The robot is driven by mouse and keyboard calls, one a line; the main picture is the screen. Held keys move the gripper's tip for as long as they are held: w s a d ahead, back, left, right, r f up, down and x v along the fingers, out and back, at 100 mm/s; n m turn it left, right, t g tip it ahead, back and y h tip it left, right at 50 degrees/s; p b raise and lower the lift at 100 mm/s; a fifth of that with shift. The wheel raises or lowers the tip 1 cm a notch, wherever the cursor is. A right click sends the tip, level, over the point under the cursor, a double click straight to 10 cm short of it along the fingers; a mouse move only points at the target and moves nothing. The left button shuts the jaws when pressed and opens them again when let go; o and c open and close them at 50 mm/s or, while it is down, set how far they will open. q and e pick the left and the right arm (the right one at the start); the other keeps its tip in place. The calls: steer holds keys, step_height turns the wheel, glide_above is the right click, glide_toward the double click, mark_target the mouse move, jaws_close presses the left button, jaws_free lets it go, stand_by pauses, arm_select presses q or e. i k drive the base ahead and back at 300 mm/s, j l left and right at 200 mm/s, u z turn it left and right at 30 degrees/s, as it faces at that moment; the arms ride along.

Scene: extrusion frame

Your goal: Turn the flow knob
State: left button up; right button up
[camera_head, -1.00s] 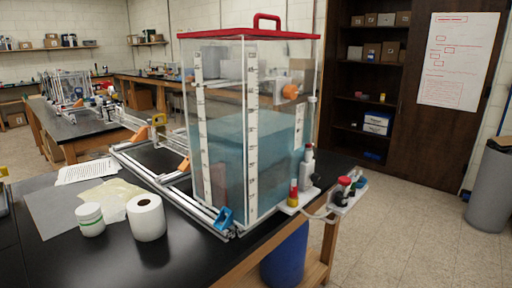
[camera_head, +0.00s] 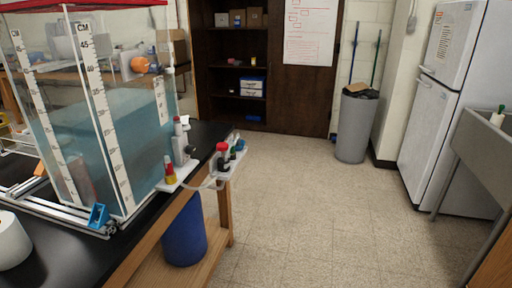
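A clear water tank (camera_head: 85,120) with centimetre scales stands on the black bench at the left. At its right corner, a white plate holds a red and yellow fitting (camera_head: 169,174) and a grey-white upright device (camera_head: 181,143). A second small white shelf at the bench edge carries a red-topped knob (camera_head: 222,148) and small dark and green parts. I cannot tell which of these is the flow knob. A pale tube runs between the two plates. Neither of my grippers shows in the head view.
A blue barrel (camera_head: 184,232) stands under the bench (camera_head: 128,262). Open tiled floor (camera_head: 300,205) lies to the right of it. A grey bin (camera_head: 355,125), white fridge (camera_head: 440,95) and sink (camera_head: 482,140) stand farther right. A dark cabinet (camera_head: 300,100) is at the back.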

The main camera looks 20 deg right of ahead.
mark_target(190, 149)
steer(key=z, duration=0.25)
steer(key=u, duration=0.85)
steer(key=i+l+u, duration=0.15)
steer(key=l+u, duration=0.25)
steer(key=i+l+u, duration=0.1)
steer(key=l+u, duration=0.3)
steer(key=l, duration=0.2)
steer(key=l+u, duration=0.35)
steer(key=l, duration=0.2)
steer(key=l+u, duration=0.4)
steer(key=l, duration=0.15)
